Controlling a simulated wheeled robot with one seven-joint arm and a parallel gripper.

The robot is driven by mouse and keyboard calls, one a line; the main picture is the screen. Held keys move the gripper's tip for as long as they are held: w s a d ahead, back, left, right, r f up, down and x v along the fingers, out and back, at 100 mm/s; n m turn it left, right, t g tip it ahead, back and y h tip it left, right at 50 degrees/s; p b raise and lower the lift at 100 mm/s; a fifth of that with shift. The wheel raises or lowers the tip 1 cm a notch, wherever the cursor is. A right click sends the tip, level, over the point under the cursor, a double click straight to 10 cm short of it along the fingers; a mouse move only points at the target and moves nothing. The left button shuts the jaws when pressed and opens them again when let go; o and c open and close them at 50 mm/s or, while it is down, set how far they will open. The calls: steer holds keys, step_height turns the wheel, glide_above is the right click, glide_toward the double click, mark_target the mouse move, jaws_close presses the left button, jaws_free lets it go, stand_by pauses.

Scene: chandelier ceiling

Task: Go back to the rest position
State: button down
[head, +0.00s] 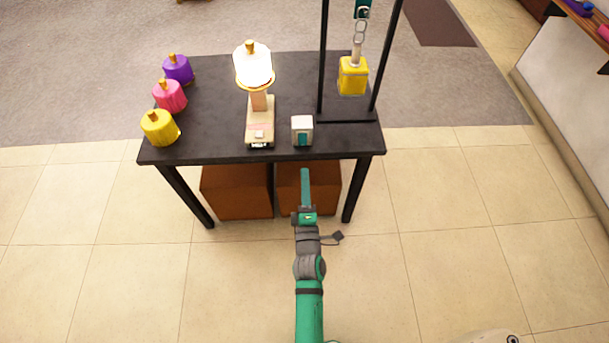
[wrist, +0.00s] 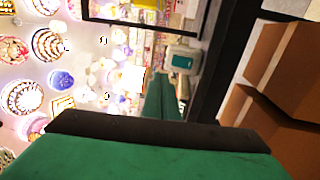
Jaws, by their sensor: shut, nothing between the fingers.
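My gripper (head: 305,178) is shut and empty. In the head view it extends forward from my green arm, just in front of the near edge of the black table (head: 215,118) and left of its front right leg. In the wrist view the green gripper (wrist: 162,98) points toward a small white box with a teal face, which stands near the table's front edge in the head view (head: 302,130). The gripper looks apart from the box. My arm is stretched out over the tiled floor.
Purple (head: 178,69), pink (head: 170,96) and yellow (head: 160,127) weights stand on the table's left. A scale (head: 260,122) holds a bright white weight (head: 253,65). A yellow weight (head: 352,76) hangs in a black frame (head: 322,60). Brown boxes (head: 236,190) stand underneath. Tiled floor is clear around.

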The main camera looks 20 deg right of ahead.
steer(key=shift+a, duration=0.25)
steer(key=shift+s, duration=0.1)
steer(key=s+a+f+m+g+y, duration=0.15)
steer(key=s+a+m, duration=0.3)
steer(key=s, duration=0.45)
steer(key=s+a+f+m+y, duration=0.1)
steer(key=s+a+m+y, duration=0.15)
steer(key=s+a, duration=0.5)
steer(key=s+a+r+m, duration=0.1)
steer(key=s+r+m, duration=0.1)
steer(key=s, duration=0.3)
steer(key=s+a+r+m+g+y, duration=0.1)
steer(key=s+r+m, duration=0.1)
steer(key=s, duration=0.4)
steer(key=s+a+r+m+g, duration=0.1)
steer(key=s+r+m, duration=0.1)
steer(key=s, duration=0.3)
steer(key=shift+s+m, duration=0.4)
steer(key=shift+m, duration=0.5)
